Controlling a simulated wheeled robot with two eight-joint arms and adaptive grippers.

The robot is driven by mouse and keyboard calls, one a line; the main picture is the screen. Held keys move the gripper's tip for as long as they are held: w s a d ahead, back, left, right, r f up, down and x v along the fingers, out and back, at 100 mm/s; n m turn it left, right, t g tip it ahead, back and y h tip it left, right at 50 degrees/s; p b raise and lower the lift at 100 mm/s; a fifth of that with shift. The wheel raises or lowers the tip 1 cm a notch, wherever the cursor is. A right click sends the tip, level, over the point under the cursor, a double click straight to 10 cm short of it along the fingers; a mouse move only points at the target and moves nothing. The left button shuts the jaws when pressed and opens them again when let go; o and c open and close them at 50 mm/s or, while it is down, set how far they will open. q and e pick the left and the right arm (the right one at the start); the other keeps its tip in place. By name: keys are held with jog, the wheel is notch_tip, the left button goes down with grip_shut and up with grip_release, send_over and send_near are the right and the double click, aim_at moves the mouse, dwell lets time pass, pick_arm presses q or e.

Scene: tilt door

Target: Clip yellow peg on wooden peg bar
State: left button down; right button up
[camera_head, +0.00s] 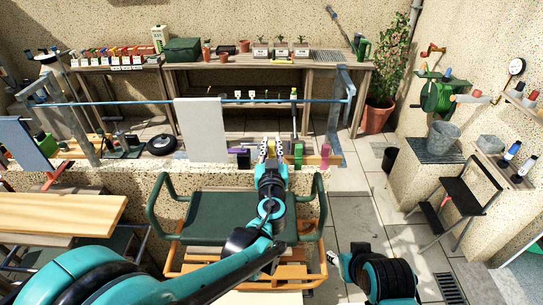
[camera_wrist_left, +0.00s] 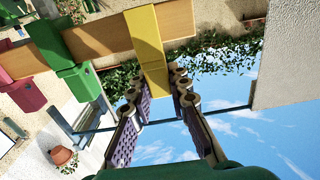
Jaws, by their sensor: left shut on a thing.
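My left gripper (camera_head: 270,146) is raised at the wooden peg bar (camera_head: 312,159), in the middle of the head view. In the left wrist view, its two fingers (camera_wrist_left: 155,88) are shut on the lower end of the yellow peg (camera_wrist_left: 147,40). The peg's upper part lies across the wooden bar (camera_wrist_left: 100,42). I cannot tell whether the peg's jaws grip the bar or only overlap it. A green peg (camera_wrist_left: 78,72) and a magenta peg (camera_wrist_left: 26,94) are on the bar beside it. My right gripper (camera_head: 335,258) is low in the head view, its fingers too small to read.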

pick_arm(q)
jog(key=shift+f+b, duration=0.55)
jog(key=shift+f, duration=0.05)
dwell(0.3)
jog(key=c, duration=1.3)
grip_release()
jog(key=shift+c, duration=0.2)
jog(key=s, duration=1.2)
jog(key=s+a+f+n+g+y+b, duration=0.1)
jog(key=s+a+f+g+y+b, duration=0.2)
jog(key=a+f, duration=0.5)
jog(key=s+a+f+n+g+y+b, duration=0.1)
jog(key=s+a+f+g+b, duration=0.3)
jog(key=a, duration=0.6)
jog(key=s+f+m+g+h+b, duration=0.1)
jog(key=s+f+g+h, duration=0.3)
jog(key=s+f, duration=0.4)
jog(key=shift+s+f+m+b, duration=0.4)
jog(key=shift+s+m, duration=0.1)
jog(key=shift+s, duration=0.15)
